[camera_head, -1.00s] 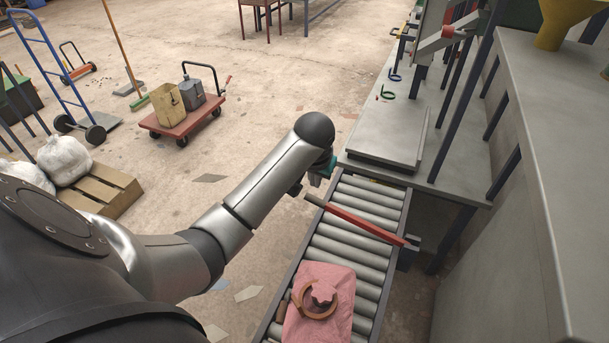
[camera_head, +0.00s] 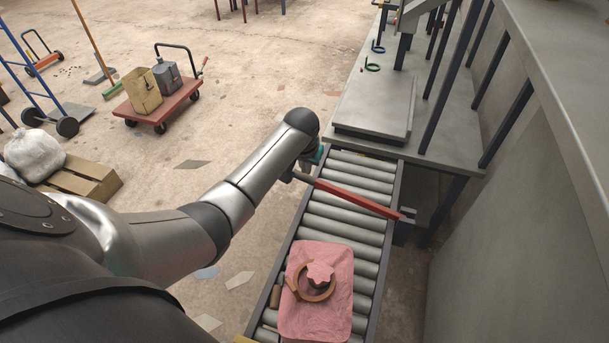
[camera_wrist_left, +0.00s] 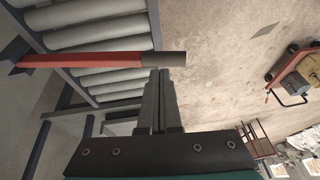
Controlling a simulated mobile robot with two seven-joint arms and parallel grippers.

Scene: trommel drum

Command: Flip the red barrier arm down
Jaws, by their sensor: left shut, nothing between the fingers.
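The red barrier arm (camera_head: 360,199) reaches from a mount at the conveyor's right rail across the rollers. Its dark grey tip is at the left rail. I cannot tell how far above the rollers it is. My left gripper (camera_head: 291,176) is beside that tip, mostly hidden by my own wrist in the head view. In the left wrist view, the red barrier arm (camera_wrist_left: 85,60) comes in from the left. The shut, empty fingers of my left gripper (camera_wrist_left: 158,75) end just below its dark tip. I cannot tell whether they touch it. My right gripper is not in view.
The roller conveyor (camera_head: 345,223) carries a pink slab (camera_head: 332,322) with a brown ring on it. A grey bench (camera_head: 345,112) with posts stands at the conveyor's far end, and a grey wall closes the right side. Open floor lies left, with a red cart (camera_head: 160,106).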

